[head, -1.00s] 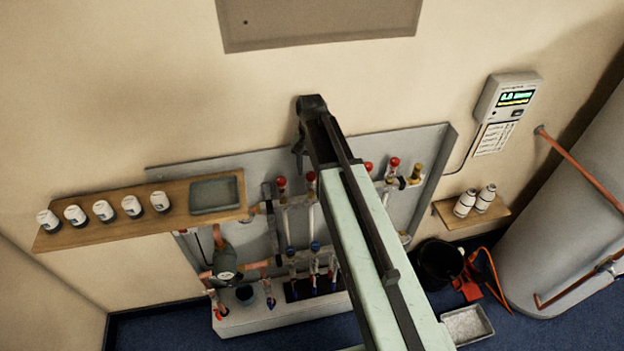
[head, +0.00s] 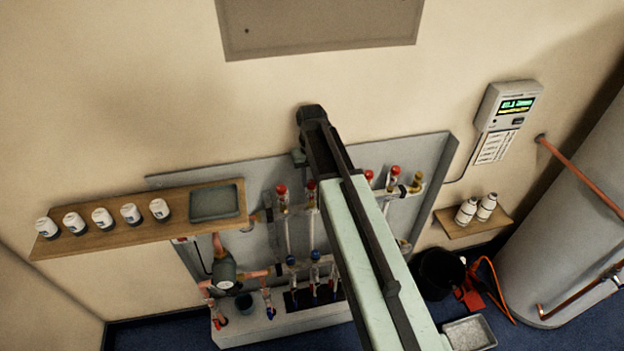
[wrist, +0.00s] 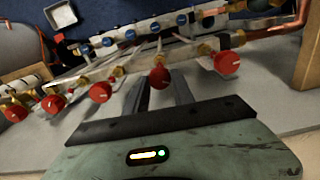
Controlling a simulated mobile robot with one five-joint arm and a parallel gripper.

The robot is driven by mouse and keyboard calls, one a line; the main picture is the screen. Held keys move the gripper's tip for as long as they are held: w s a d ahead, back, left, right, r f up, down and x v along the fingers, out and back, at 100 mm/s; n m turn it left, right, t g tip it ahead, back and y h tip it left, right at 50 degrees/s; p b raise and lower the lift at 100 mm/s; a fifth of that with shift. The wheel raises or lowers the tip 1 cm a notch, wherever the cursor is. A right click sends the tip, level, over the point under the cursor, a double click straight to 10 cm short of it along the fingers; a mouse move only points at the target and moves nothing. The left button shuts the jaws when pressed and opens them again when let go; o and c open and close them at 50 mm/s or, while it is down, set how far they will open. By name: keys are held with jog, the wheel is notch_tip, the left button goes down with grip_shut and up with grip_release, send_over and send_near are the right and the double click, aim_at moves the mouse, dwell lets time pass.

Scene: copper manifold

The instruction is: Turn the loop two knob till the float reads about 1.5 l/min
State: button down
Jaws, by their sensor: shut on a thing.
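My gripper (wrist: 160,88) is shut on a red knob (wrist: 159,78), second from the right in the wrist view's row. I take it as the loop two knob; no label is legible. It also shows in the head view (head: 310,186). Other red knobs sit beside it, one to the right (wrist: 227,63) and one to the left (wrist: 99,91). Clear upright tubes (head: 285,235) run below the knobs in the head view. The floats and their scale are too small to read. My arm hides part of the manifold and my fingertips in the head view.
A wooden shelf with several white jars and a grey tray (head: 214,202) juts out left of the manifold. Blue-capped fittings (head: 315,256) line the lower rail. A wall controller (head: 508,106) has a lit display. A bucket (head: 440,276) and metal tray (head: 468,334) stand at lower right.

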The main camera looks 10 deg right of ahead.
aim_at(311, 182)
jog(key=shift+n, duration=0.3)
jog(key=c, duration=1.1)
grip_release()
notch_tip(311, 182, up, 8)
jog(key=p, duration=0.8)
jog(key=shift+f, duration=0.1)
